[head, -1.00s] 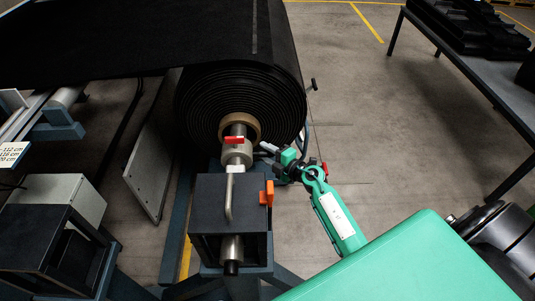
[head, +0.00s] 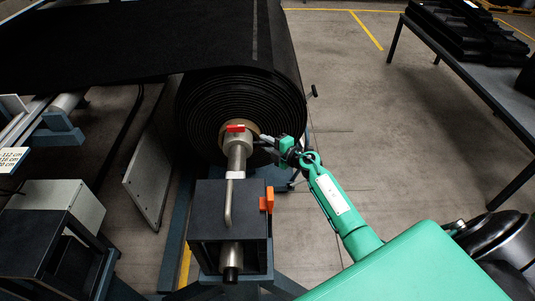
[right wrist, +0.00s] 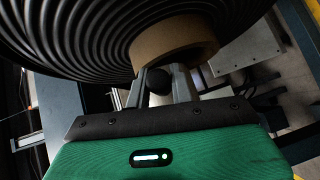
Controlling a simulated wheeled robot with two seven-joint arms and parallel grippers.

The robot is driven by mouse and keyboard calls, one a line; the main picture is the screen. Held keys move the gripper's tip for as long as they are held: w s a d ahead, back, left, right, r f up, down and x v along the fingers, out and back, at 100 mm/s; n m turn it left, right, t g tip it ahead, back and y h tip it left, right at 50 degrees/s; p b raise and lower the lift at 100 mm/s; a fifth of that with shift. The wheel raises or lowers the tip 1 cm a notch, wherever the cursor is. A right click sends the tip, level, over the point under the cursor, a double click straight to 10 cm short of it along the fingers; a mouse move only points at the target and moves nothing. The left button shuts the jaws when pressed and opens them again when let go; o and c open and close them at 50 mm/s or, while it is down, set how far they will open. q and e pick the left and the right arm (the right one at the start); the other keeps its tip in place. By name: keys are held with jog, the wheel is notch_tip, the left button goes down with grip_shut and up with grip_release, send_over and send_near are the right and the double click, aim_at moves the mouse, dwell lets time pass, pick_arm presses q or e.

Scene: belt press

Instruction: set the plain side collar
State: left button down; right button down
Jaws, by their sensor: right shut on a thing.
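The plain side collar (head: 236,143) is a steel ring with a red lever (head: 236,128) on top. It sits around the steel shaft (head: 237,165), right in front of the roll's brown core (head: 257,127); whether it touches the core I cannot tell. My right gripper (head: 268,144) is at the collar's right side. In the right wrist view my right gripper (right wrist: 164,86) has its fingers shut around a black ball knob (right wrist: 158,80), below the brown core (right wrist: 175,45). The knob appears to belong to the collar; the join is hidden. My left gripper is not in view.
The black belt roll (head: 205,115) stands behind the collar. A dark bearing box (head: 208,212) with a bent handle and an orange latch (head: 267,200) holds the shaft's near end. A table (head: 490,85) stands at the right. The floor between is clear.

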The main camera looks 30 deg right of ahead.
jog(key=shift+w+d+r, duration=0.1)
jog(key=shift+w+d, duration=0.15)
jog(key=shift+w, duration=0.1)
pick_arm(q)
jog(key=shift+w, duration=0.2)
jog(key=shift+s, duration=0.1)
pick_arm(e)
jog(key=c, duration=1.4)
grip_release()
jog(key=shift+o, duration=0.8)
jog(key=shift+w, duration=0.2)
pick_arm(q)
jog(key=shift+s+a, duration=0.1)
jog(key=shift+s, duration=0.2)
pick_arm(e)
jog(key=shift+s, duration=0.15)
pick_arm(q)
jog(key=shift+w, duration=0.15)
pick_arm(e)
jog(key=v, duration=1.3)
jog(key=shift+s, duration=0.3)
jog(key=shift+d, duration=0.1)
